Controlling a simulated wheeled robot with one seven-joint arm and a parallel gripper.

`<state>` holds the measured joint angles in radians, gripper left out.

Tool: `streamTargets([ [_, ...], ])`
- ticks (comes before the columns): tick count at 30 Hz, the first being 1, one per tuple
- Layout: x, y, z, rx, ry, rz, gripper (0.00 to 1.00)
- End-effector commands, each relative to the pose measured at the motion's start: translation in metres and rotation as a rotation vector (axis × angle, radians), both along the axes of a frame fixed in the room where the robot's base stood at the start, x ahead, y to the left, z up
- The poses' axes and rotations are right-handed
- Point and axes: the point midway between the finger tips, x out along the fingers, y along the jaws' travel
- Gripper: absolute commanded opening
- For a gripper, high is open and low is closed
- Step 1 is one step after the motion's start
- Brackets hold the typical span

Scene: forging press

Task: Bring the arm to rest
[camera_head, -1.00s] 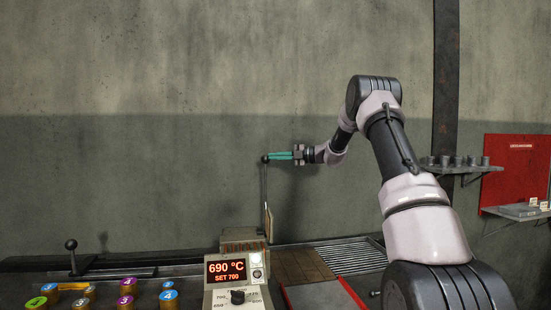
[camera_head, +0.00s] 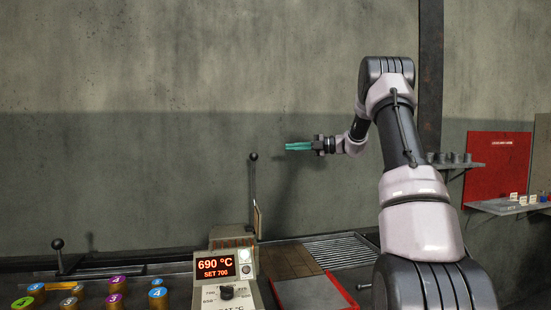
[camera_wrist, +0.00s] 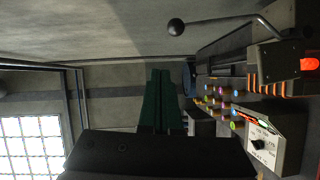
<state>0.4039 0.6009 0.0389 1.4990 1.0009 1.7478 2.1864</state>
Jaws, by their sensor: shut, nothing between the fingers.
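My gripper (camera_head: 299,146) is raised in front of the bare wall in the head view, its green fingers pointing left. The fingers are shut with nothing between them. They also show in the wrist view (camera_wrist: 160,100), lying side by side. The tall lever with a dark ball knob (camera_head: 253,157) stands left of the fingertips and a little lower, apart from them. In the wrist view the lever's ball knob (camera_wrist: 176,27) is above the fingers, clear of them.
A control box (camera_head: 228,270) reads 690 °C, SET 700. Several numbered billets (camera_head: 115,285) and a short lever (camera_head: 57,244) are at the lower left. A red-edged tray (camera_head: 310,292) and grate (camera_head: 340,251) lie below the arm. Shelves (camera_head: 455,165) are at right; the wall area is free.

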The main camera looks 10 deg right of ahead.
Motion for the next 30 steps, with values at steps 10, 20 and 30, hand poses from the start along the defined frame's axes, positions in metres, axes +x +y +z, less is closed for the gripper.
streamTargets([
  [10, -0.100, 0.073, 0.029, -0.552, -0.478, 0.221, 0.00],
  [20, -0.252, 0.110, 0.026, -1.205, -1.235, 0.732, 0.00],
  [30, -0.385, 0.092, -0.002, -1.631, -2.034, 1.503, 0.00],
])
